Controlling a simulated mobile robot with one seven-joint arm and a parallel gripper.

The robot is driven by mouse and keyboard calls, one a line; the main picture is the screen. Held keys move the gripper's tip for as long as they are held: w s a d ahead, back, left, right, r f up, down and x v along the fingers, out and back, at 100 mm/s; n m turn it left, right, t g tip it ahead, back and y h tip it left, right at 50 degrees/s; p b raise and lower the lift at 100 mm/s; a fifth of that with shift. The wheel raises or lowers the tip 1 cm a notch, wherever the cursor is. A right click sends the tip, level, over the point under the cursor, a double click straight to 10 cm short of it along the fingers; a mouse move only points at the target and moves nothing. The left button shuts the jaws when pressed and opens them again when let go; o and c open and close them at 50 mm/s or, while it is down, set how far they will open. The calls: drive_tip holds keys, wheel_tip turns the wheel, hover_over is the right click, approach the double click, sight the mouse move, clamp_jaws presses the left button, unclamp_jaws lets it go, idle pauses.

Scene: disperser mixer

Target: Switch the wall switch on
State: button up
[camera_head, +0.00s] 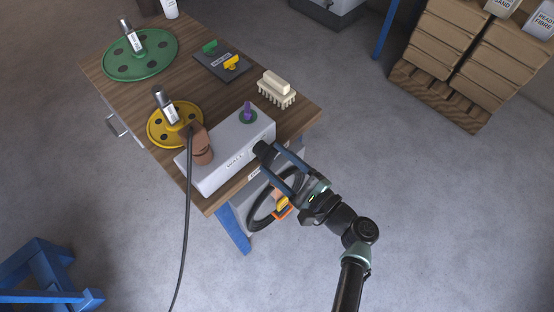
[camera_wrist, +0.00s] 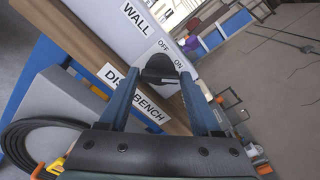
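The wall switch is a black knob (camera_wrist: 158,69) on the end face of a grey box (camera_head: 230,150); it also shows in the head view (camera_head: 261,149). The box carries a WALL label (camera_wrist: 136,18), with OFF and ON printed above the knob. My gripper (camera_wrist: 161,78) reaches toward that face with its fingers spread, one on each side of the knob. In the head view my gripper (camera_head: 270,160) is at the near end of the box. I cannot tell whether the fingers touch the knob or which mark it points to.
A brown plug (camera_head: 196,146) with a black cable sits against the box. A purple knob (camera_head: 248,111) stands on top. A coiled black hose (camera_head: 256,212) hangs below.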

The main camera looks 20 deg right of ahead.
drive_tip(key=o, duration=0.3)
drive_tip(key=b+v, duration=0.1)
drive_tip(key=v, duration=1.2)
idle(0.3)
